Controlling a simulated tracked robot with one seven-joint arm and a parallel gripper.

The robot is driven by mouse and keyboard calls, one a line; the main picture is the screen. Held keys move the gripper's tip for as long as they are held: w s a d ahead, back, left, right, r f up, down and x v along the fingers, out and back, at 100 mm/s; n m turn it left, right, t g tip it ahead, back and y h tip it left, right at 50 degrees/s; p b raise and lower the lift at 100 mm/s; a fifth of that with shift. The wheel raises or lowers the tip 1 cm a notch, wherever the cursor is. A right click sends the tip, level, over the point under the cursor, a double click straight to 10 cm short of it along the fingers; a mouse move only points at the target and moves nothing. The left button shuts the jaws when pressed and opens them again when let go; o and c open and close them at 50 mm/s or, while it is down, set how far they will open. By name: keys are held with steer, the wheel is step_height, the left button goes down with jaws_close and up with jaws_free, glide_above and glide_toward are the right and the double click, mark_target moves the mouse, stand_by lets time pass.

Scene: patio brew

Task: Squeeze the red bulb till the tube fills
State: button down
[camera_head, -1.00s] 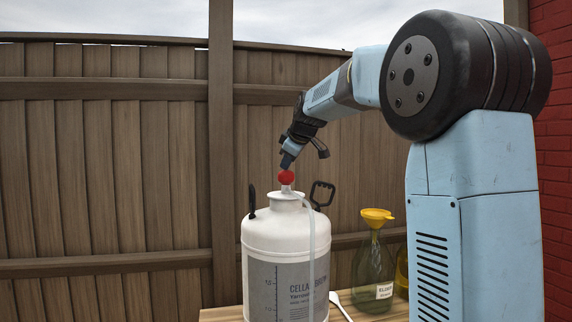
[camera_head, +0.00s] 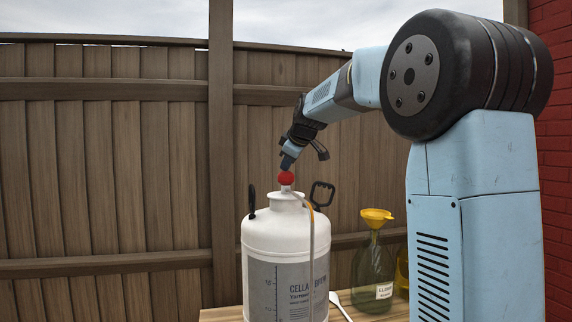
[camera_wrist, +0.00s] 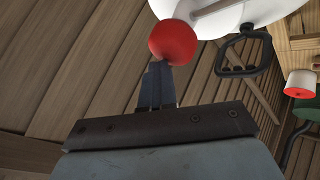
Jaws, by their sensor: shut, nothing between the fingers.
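The red bulb (camera_head: 286,178) sits on top of the white keg (camera_head: 262,235); it is also large in the wrist view (camera_wrist: 173,42). My gripper (camera_head: 287,163) is shut and empty, its fingertips right at the top of the bulb. In the wrist view the closed fingers (camera_wrist: 158,72) point at the bulb's edge; whether they press it I cannot tell. The tube (camera_head: 312,250) comes off the keg's top and hangs down its front. Its upper bend looks orange and the length below looks greyish. Its lower end is out of view.
A green glass bottle (camera_head: 372,275) with a yellow funnel (camera_head: 376,215) stands right of the keg. A white utensil (camera_head: 340,304) lies between them on the wooden table (camera_head: 222,313). Black handles (camera_head: 321,190) rise from the keg. A wooden fence stands behind.

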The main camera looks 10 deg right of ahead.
steer(key=shift+f, duration=0.85)
steer(key=shift+w+r, duration=0.15)
steer(key=shift+r, duration=0.6)
steer(key=shift+w+r, duration=0.1)
steer(key=shift+r, duration=2.35)
